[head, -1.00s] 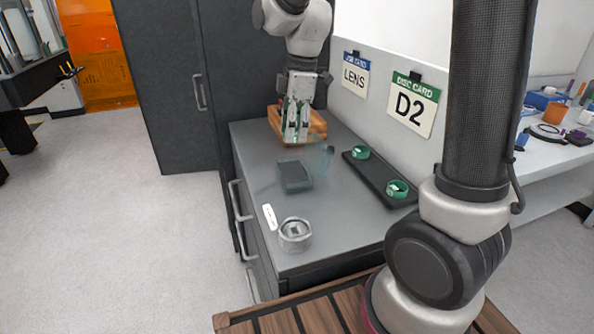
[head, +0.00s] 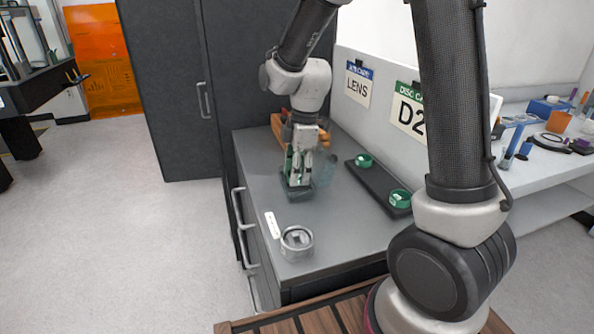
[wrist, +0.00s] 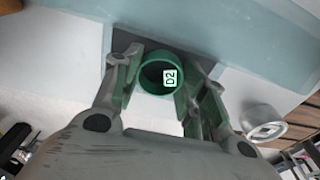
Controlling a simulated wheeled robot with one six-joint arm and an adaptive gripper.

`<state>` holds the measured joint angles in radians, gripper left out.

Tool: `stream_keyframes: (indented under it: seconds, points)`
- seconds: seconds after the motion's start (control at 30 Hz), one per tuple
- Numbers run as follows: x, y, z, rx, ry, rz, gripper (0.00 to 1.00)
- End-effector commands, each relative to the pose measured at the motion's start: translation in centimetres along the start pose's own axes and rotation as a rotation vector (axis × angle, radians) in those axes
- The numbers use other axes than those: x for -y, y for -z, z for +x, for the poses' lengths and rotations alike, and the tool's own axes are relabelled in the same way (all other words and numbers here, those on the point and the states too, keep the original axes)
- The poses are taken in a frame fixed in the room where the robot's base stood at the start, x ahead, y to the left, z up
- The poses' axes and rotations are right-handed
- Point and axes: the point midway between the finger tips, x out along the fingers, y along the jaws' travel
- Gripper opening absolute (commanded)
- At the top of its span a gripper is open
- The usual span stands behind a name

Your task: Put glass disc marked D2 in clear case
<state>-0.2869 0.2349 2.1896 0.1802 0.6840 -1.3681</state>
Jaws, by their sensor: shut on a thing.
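The glass disc marked D2 (wrist: 154,79) sits in a green ring with a D2 tag between the fingers of my gripper (wrist: 160,88) in the wrist view. My gripper (head: 297,182) is shut on it, low over the clear case's dark base (head: 301,195) in the head view. The dark base (wrist: 123,40) also shows behind the ring in the wrist view. A see-through bluish panel, seemingly the case's raised lid (head: 325,168), stands just right of my gripper. I cannot tell whether the ring touches the base; my fingers hide much of it.
A dark tray (head: 379,181) with two green rings (head: 364,160) lies to the right along the wall. A round metal piece (head: 297,243) and a white label (head: 271,225) are at the near end. A wooden box (head: 278,128) stands behind my gripper.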

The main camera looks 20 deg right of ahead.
Motion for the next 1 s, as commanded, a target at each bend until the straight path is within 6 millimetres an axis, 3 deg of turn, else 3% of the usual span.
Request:
stream_keyframes:
  seconds: [0.17, 0.2, 0.3, 0.67, 0.77, 1.0]
  points:
    - [0.0, 0.0, 0.3, 0.000, 0.001, 0.000, 0.18]
    - [0.0, 0.0, 0.2, 0.000, 0.001, 0.000, 0.49]
    - [0.0, 0.0, 0.2, 0.000, 0.001, 0.000, 0.64]
    - [0.0, 0.0, -0.2, 0.000, -0.001, 0.000, 0.64]
    - [-0.1, 0.1, -1.4, -0.002, -0.003, 0.000, 0.64]
    - [-0.1, 0.0, -6.8, -0.001, -0.005, 0.001, 0.64]
